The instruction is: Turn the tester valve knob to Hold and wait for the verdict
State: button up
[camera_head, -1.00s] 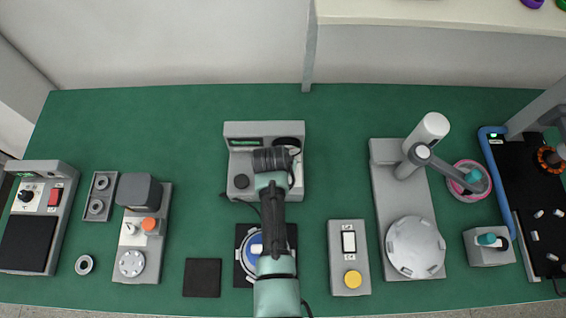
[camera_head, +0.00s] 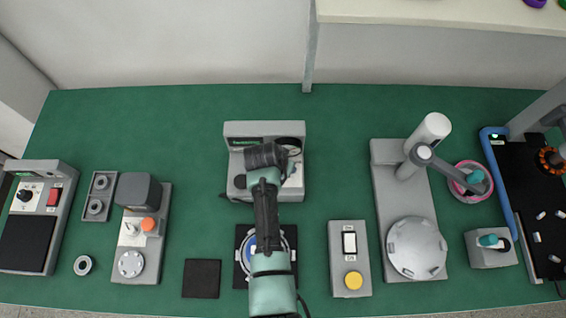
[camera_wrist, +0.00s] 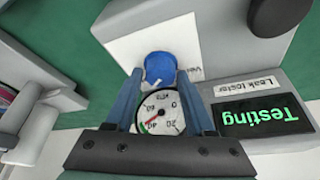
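The leak tester (camera_head: 234,160) is a grey box at the middle back of the bench. Its screen (camera_wrist: 262,115) reads "Testing" in green in the wrist view, upside down. The blue valve knob (camera_wrist: 160,66) sits on a white panel, beside a round pressure gauge (camera_wrist: 160,112). My gripper (camera_wrist: 161,76) is over this panel, its two blue fingers apart, one on each side of the knob. Narrow gaps seem to show between fingers and knob. In the head view my wrist hides the knob, and its marked position cannot be read.
A black pad (camera_head: 202,278) and a grey switch box with a yellow button (camera_head: 353,280) lie in front. A grey stand with a white cylinder (camera_head: 433,126) is at the right. Open green bench (camera_head: 160,120) lies left of the tester.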

dwell(0.3)
jog(key=v, duration=1.3)
dwell(0.4)
jog(key=w+r+n+t+y+b, duration=0.1)
jog(key=w+r+t, duration=0.3)
jog(key=r, duration=0.7)
jog(key=w+r+n+t, duration=0.1)
jog(key=w+r+t, duration=0.3)
jog(key=r, duration=0.7)
jog(key=w+r+n+t+y+b, duration=0.1)
jog(key=w+r+t, duration=0.3)
jog(key=r, duration=0.7)
jog(key=s+d+r+n+t, duration=0.1)
jog(key=s+r+t, duration=0.4)
jog(key=r, duration=0.9)
jog(key=s+d+r+n+t, duration=0.1)
jog(key=s+r+t, duration=0.5)
jog(key=s+r, duration=0.4)
notch_tip(320, 180, up, 5)
jog(key=shift+s+f+b, duration=0.1)
jog(key=shift+s+b, duration=0.25)
jog(key=shift+b, duration=0.05)
